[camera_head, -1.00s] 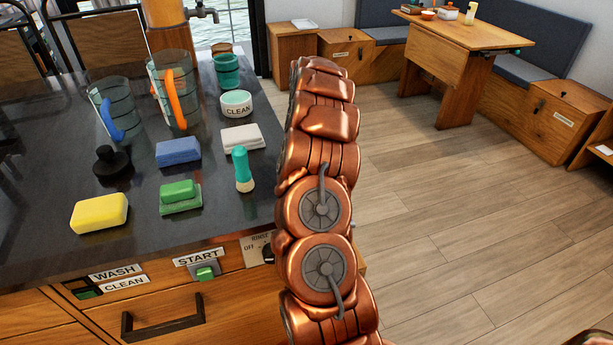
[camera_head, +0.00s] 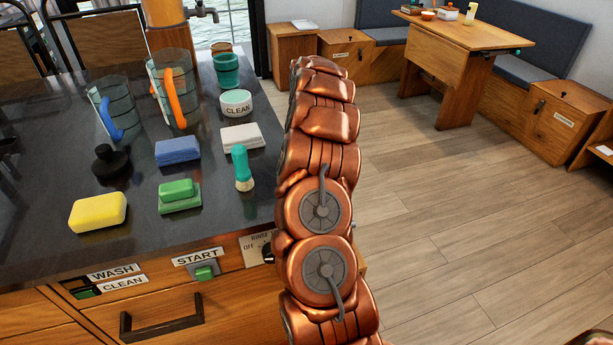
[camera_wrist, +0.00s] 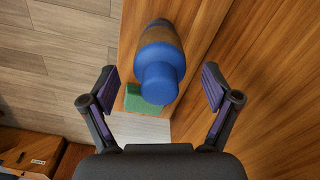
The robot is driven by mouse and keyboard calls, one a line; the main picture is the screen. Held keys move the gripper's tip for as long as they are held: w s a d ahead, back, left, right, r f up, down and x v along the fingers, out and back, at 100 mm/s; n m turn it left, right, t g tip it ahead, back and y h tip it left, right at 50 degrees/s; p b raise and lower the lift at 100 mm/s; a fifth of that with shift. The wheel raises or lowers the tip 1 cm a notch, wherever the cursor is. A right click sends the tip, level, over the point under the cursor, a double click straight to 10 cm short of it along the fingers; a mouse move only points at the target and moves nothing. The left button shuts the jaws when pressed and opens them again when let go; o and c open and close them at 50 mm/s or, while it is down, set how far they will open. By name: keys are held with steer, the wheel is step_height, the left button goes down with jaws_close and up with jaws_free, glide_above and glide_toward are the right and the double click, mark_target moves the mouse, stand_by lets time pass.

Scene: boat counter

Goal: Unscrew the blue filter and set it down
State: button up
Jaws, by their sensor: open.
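The blue filter (camera_wrist: 162,68) shows in the wrist view, with a rounded blue end toward the camera and a brownish band behind it. My gripper (camera_wrist: 160,88) is open, with one finger left of the filter and one right of it. Clear gaps separate both fingers from it, and nothing is held. In the head view my copper-coloured arm stands in front, and neither the filter nor my gripper can be made out there.
A green block (camera_wrist: 140,100) lies beside the filter over a wooden surface. The dark counter (camera_head: 50,240) holds a yellow sponge (camera_head: 98,211), a green sponge (camera_head: 178,196), a brush (camera_head: 241,168), clear jugs (camera_head: 175,90) and a CLEAN bowl (camera_head: 236,103). The floor at right is clear.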

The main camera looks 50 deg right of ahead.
stand_by(0.3)
steer(key=shift+m, duration=0.9)
steer(key=shift+m+b, duration=0.3)
steer(key=shift+m, duration=0.6)
steer(key=shift+c, duration=0.2)
steer(key=c, duration=1)
steer(key=shift+n, duration=0.9)
